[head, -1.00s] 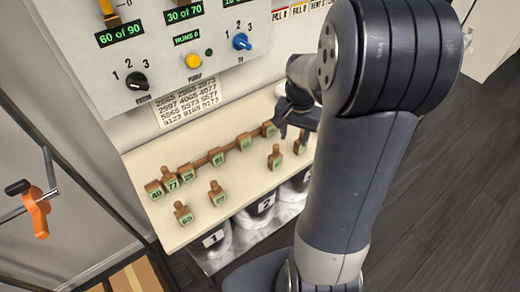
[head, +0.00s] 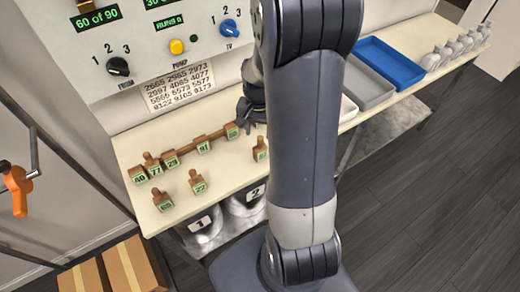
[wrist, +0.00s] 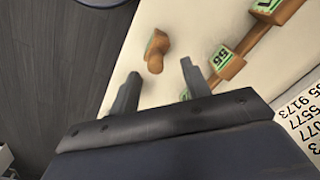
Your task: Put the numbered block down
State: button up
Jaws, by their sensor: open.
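Several brown wooden blocks with green number labels stand on the cream shelf (head: 225,180). A row along a wooden strip (head: 185,149) includes one block at its right end (head: 232,131), whose label reads about 55 in the wrist view (wrist: 222,60). Two loose blocks (head: 164,200) (head: 197,183) stand in front of the row. My gripper (head: 250,118) is low over the shelf near the strip's right end. In the wrist view its fingers (wrist: 160,90) are apart and empty, with a loose block (wrist: 156,50) beyond them.
A control panel (head: 150,75) with knobs and a number sheet (head: 180,90) is behind the shelf. Blue (head: 392,62) and grey (head: 362,85) trays and several pale bottles (head: 457,45) stand to the right. An orange crank handle (head: 17,185) is at left. Numbered bins (head: 205,232) sit below the shelf.

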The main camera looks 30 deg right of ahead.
aim_at(260, 138)
jog(key=shift+s+d+f+p, duration=0.1)
jog(key=shift+f+p, duration=0.15)
jog(key=shift+f, duration=0.95)
jog(key=shift+s+d+f+p, duration=0.1)
jog(key=shift+f+p, duration=0.1)
jog(key=shift+f, duration=0.95)
grip_shut()
